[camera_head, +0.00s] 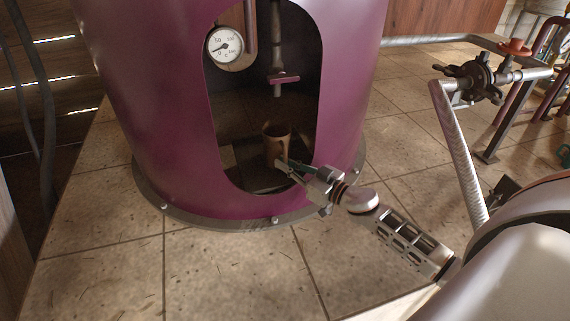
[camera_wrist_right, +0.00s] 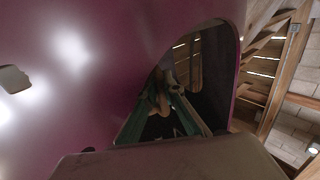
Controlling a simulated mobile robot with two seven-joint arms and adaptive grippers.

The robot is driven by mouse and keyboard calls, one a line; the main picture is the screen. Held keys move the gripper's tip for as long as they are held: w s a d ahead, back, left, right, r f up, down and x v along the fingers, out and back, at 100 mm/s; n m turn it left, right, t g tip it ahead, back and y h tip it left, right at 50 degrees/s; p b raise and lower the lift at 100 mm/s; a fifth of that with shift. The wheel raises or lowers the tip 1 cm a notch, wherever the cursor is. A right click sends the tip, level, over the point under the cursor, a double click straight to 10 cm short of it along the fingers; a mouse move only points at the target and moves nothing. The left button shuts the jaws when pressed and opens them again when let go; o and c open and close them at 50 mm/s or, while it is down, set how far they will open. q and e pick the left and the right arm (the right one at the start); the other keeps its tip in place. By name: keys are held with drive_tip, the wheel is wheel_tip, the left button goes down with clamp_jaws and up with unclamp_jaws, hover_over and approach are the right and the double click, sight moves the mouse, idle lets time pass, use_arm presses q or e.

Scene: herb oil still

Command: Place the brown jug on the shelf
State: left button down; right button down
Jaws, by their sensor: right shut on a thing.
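The brown jug (camera_head: 276,145) is upright inside the arched opening of a purple still, below a spout (camera_head: 278,78). My right gripper (camera_head: 283,164) reaches in from the right and is shut on the jug's near right side. I cannot tell whether the jug's base touches the dark floor of the recess (camera_head: 240,180). I cannot make out a separate shelf. My left gripper is not in view.
The purple still (camera_head: 160,110) surrounds the opening, and its wall and rim are close to my right arm. A dial gauge (camera_head: 225,46) hangs at the opening's upper left. A pipe with a dark valve (camera_head: 475,80) stands at the right. The tiled floor in front is clear.

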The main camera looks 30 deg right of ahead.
drive_tip(key=c, duration=2.2)
unclamp_jaws()
drive_tip(key=shift+o, duration=0.2)
drive_tip(key=shift+r, duration=0.15)
use_arm(q)
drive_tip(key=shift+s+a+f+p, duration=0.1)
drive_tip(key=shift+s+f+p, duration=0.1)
drive_tip(key=shift+p, duration=0.25)
use_arm(e)
drive_tip(key=v, duration=1.2)
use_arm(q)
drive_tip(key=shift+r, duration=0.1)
